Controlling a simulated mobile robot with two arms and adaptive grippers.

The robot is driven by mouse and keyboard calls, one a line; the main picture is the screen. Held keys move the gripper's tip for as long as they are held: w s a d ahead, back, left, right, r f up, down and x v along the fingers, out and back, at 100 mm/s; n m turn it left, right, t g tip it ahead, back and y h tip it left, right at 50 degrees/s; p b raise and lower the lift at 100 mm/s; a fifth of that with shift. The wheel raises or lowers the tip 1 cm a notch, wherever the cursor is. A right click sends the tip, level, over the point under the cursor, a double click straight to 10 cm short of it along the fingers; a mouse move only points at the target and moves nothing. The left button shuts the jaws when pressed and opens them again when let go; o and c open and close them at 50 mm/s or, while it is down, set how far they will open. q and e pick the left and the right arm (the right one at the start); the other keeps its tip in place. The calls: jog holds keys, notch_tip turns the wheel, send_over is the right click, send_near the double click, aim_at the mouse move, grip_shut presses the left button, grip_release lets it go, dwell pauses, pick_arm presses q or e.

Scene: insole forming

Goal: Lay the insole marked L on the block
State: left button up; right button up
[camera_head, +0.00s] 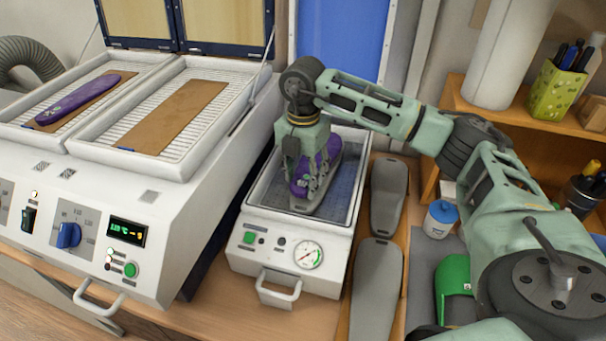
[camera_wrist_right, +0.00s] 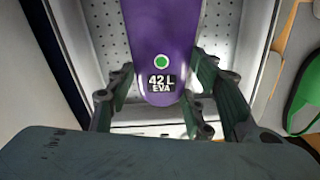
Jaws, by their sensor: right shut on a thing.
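The purple insole (camera_head: 329,158) is in my right gripper (camera_head: 308,186), over the open press box. In the right wrist view the insole (camera_wrist_right: 162,45) carries a green dot and the label "42 L EVA", and the gripper's fingers (camera_wrist_right: 160,100) are closed on both sides of its near end. A grey edge, seemingly the block (camera_head: 322,196), shows just under the insole in the box; the insole hides most of it. I cannot tell whether the two touch. My left gripper is not in view.
A second purple insole (camera_head: 78,98) lies on a brown sheet in the heater's left tray. The right tray holds a bare brown sheet (camera_head: 173,115). Grey forms (camera_head: 376,285) stand right of the press box (camera_head: 243,258).

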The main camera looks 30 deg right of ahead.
jog(key=shift+f, duration=0.35)
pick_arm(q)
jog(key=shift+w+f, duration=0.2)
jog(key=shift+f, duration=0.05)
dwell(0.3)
pick_arm(e)
jog(key=o, duration=1)
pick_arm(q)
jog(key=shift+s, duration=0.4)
